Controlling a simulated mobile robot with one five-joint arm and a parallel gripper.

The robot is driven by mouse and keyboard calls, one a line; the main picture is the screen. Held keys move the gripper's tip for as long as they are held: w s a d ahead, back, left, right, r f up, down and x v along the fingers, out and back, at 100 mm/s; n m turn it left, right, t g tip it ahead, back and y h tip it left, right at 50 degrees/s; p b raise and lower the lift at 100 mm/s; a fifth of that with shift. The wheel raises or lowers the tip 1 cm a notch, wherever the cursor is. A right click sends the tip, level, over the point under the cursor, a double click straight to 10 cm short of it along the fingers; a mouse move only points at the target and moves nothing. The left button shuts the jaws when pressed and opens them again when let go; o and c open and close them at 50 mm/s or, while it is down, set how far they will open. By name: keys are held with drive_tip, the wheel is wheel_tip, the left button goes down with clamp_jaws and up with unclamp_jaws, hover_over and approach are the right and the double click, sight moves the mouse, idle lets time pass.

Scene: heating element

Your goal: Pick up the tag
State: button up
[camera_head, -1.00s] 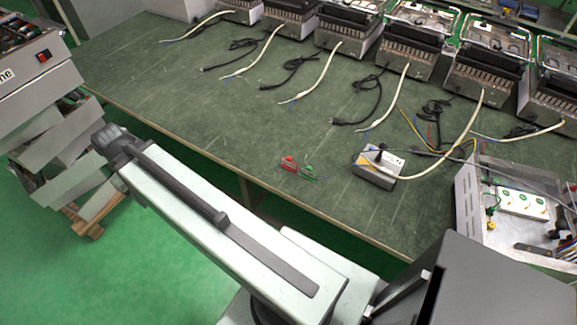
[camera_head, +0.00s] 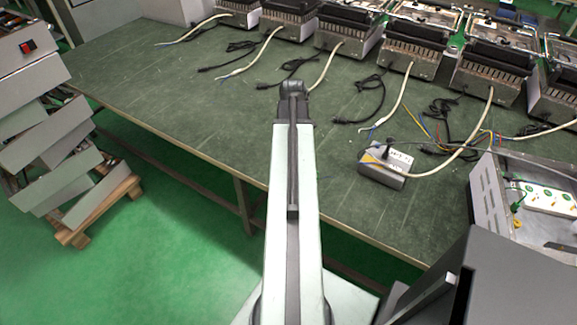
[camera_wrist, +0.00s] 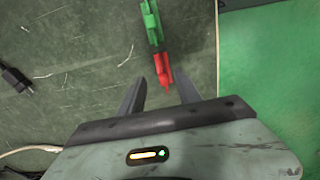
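In the wrist view, a red clip-like piece (camera_wrist: 162,70) and a green one (camera_wrist: 150,22) lie end to end on the dark green table top. Which of them is the tag I cannot tell. My gripper (camera_wrist: 160,88) is open, with its two grey fingers spread apart. The red piece's near end appears between the fingertips in the picture; the height of the fingers above it is unclear. Nothing is held. In the head view my arm covers the spot where the pieces lie, and the fingers do not show.
The green work table (camera_head: 210,95) carries a row of metal heating units (camera_head: 408,55) with cables along the back. A grey power box (camera_head: 385,172) stands to the right of my arm, beside an open metal case (camera_head: 490,190). The table's front edge runs close by.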

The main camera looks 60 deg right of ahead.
drive_tip(key=f+b, duration=0.4)
drive_tip(key=f, duration=0.1)
drive_tip(key=f+b, duration=0.2)
drive_tip(key=shift+w+a+f, duration=0.15)
drive_tip(key=shift+w+a, duration=0.05)
drive_tip(key=shift+a, duration=0.05)
drive_tip(key=shift+r, duration=0.2)
clamp_jaws()
